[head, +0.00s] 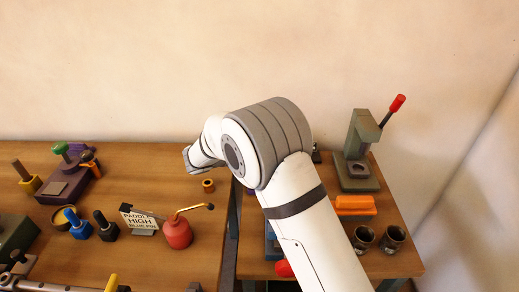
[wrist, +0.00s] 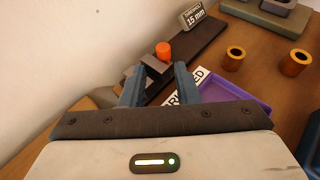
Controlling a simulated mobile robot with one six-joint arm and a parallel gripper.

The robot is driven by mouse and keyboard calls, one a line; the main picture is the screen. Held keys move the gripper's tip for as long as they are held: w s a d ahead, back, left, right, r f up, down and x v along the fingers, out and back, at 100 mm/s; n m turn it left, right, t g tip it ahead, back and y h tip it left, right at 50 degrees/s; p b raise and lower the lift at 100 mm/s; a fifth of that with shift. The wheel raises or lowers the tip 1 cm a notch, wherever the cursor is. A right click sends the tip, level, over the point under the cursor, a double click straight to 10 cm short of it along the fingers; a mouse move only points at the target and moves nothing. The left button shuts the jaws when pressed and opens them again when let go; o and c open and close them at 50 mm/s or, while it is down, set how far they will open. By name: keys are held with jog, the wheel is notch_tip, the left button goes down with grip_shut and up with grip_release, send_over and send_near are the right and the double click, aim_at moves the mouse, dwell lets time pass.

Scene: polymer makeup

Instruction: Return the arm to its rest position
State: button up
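My white and grey arm (head: 308,218) rises from the lower right of the head view and bends at a large grey joint near the middle. In the wrist view my gripper (wrist: 158,78) shows two blue-grey fingers standing apart. A dark fixture with an orange knob (wrist: 163,50) shows between and beyond the fingertips. I see no object clearly held, though the gap is partly filled by that dark background.
The left table holds a red oil can (head: 177,233), a lettered sign (head: 140,220) and a purple-based fixture (head: 66,184). The right table has a green press (head: 358,160), an orange block (head: 354,205) and dark cups (head: 393,238). A purple tray (wrist: 240,93) lies right of the fingers.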

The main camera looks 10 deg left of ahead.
jog(key=shift+s, duration=0.15)
jog(key=shift+r, duration=0.1)
jog(key=s+d+r+m+g, duration=0.2)
jog(key=s+d+r+m, duration=0.15)
jog(key=d, duration=0.45)
jog(key=s+d+r+m+g, duration=0.2)
jog(key=d+m+g, duration=0.1)
jog(key=d+m, duration=0.3)
jog(key=s+d+r+m+g, duration=0.2)
jog(key=s+d+m, duration=0.1)
jog(key=d, duration=0.6)
jog(key=s+d+r+m+y, duration=0.1)
jog(key=s+d+m+y, duration=0.2)
jog(key=s+d+m, duration=0.2)
jog(key=s+d+r+m+g+y, duration=0.1)
jog(key=s+d+m+y, duration=0.3)
jog(key=s+m, duration=0.7)
jog(key=shift+s+d+g+p, duration=0.3)
jog(key=shift+s+d+p, duration=0.1)
jog(key=shift+s, duration=2.6)
jog(key=shift+m, duration=0.25)
